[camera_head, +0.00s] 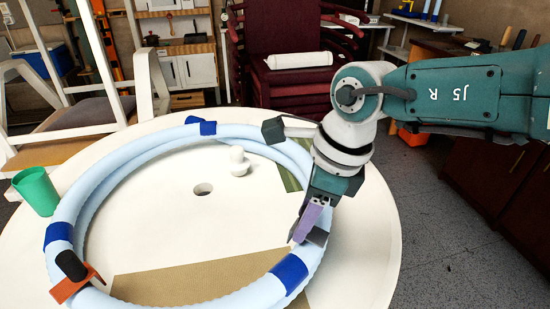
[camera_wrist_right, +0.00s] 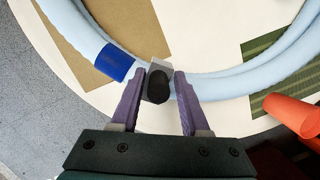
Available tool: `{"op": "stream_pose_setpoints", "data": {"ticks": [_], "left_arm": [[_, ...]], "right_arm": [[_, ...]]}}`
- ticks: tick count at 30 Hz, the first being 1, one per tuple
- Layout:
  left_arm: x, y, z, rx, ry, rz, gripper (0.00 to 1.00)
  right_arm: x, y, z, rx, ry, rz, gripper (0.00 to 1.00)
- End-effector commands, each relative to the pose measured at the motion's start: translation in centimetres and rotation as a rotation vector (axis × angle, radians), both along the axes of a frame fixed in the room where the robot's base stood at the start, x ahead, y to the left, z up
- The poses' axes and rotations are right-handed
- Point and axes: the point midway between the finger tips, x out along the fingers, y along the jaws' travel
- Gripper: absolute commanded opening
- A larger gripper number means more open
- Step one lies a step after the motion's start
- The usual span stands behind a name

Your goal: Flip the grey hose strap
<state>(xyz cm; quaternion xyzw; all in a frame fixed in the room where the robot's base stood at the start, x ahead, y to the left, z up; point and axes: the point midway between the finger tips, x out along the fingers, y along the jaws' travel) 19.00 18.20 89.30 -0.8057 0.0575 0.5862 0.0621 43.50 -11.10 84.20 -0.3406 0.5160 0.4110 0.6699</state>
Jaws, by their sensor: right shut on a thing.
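The pale blue hose (camera_head: 85,200) lies coiled in a ring on the round white table (camera_head: 360,270), with dark blue bands around it. My right gripper (camera_head: 308,234) reaches down onto the hose's near right side. The grey hose strap (camera_head: 318,237) is at its fingertips, partly hidden by a finger. In the right wrist view the purple fingers (camera_wrist_right: 157,92) stand on both sides of the strap's grey plate and black knob (camera_wrist_right: 159,86), beside a blue band (camera_wrist_right: 115,63). The fingers are shut on the strap. My left gripper is not in view.
An orange strap (camera_head: 72,287) with a black knob is on the hose at the near left. A green cup (camera_head: 37,191) stands at the table's left edge. A white knob-like piece (camera_head: 238,160) stands inside the ring, near a hole. The ring's middle is mostly clear.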

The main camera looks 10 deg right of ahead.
Motion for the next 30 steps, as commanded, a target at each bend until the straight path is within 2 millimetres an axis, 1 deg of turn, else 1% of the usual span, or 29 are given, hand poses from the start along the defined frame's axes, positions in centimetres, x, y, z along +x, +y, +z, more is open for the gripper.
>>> {"op": "stream_pose_setpoints", "data": {"ticks": [1, 11, 12, 15, 16, 24, 26, 30], "left_arm": [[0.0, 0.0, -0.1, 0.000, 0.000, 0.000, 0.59], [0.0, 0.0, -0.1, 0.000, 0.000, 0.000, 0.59], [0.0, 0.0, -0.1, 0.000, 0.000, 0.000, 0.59], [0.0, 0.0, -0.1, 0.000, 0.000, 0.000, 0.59], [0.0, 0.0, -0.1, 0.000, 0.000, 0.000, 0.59], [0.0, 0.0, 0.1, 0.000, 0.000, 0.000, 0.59], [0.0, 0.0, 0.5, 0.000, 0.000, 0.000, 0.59], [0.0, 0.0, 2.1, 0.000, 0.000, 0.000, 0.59]], "right_arm": [[0.0, 0.0, -0.2, -0.005, -0.001, 0.006, 0.00], [-0.1, 0.0, -0.2, -0.005, 0.002, 0.007, 0.00], [-0.1, 0.0, -0.3, -0.005, 0.002, 0.007, 0.47], [-0.1, 0.0, -0.2, -0.005, 0.002, 0.005, 0.58], [-0.1, 0.0, -0.2, -0.005, 0.002, 0.005, 0.59], [0.0, 0.0, 0.2, -0.003, 0.002, 0.002, 0.59], [-0.1, -0.1, 0.7, -0.004, 0.002, 0.003, 0.59], [-0.3, -0.6, 3.1, -0.003, 0.000, 0.004, 0.59]]}}
